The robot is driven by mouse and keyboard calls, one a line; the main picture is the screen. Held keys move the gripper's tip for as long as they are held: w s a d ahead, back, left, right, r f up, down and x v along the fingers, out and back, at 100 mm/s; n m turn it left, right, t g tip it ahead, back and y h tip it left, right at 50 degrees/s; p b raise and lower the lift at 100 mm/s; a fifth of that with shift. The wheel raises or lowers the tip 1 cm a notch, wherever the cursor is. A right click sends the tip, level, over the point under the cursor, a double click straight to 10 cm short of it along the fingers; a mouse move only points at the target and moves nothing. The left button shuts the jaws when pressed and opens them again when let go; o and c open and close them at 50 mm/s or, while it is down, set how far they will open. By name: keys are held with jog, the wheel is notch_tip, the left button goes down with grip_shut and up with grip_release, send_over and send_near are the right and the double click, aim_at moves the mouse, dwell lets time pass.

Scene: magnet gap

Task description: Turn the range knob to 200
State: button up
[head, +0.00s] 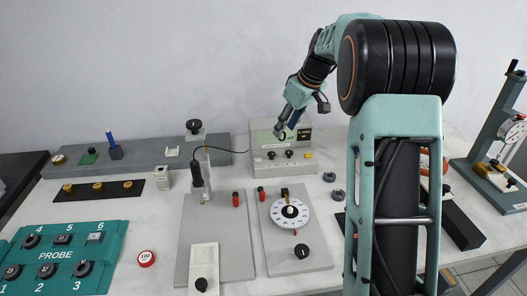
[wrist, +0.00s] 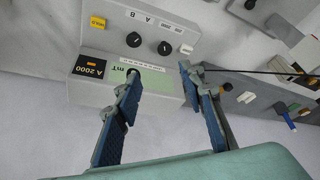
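The grey meter box (wrist: 115,55) shows upside down in the wrist view, and also at the back middle in the head view (head: 258,166). Two black knobs are on its front. The one beside the "200" and "2000" marks is the range knob (wrist: 164,48); it is the left knob in the head view (head: 271,155). The other knob (wrist: 134,40) is beside "A B". The dark display (wrist: 92,66) reads "A 2000". I cannot clearly tell the range knob's pointer. My gripper (wrist: 160,74) is open and empty, its fingers apart near the box, not on either knob; it also shows in the head view (head: 284,132).
A yellow button (wrist: 98,22) and a white button (wrist: 186,49) flank the knobs. A black cable (head: 228,150) runs left from the box. The dial panel (head: 292,250) stands in front of the box. A teal probe panel (head: 60,270) is at left.

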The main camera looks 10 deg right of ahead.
aim_at(272, 153)
jog(key=x, duration=1.1)
jog(key=shift+s+a+f+b, duration=0.15)
jog(key=shift+s+a+b, duration=0.15)
jog(key=shift+a+b, duration=0.1)
jog(key=shift+c, duration=0.4)
grip_shut()
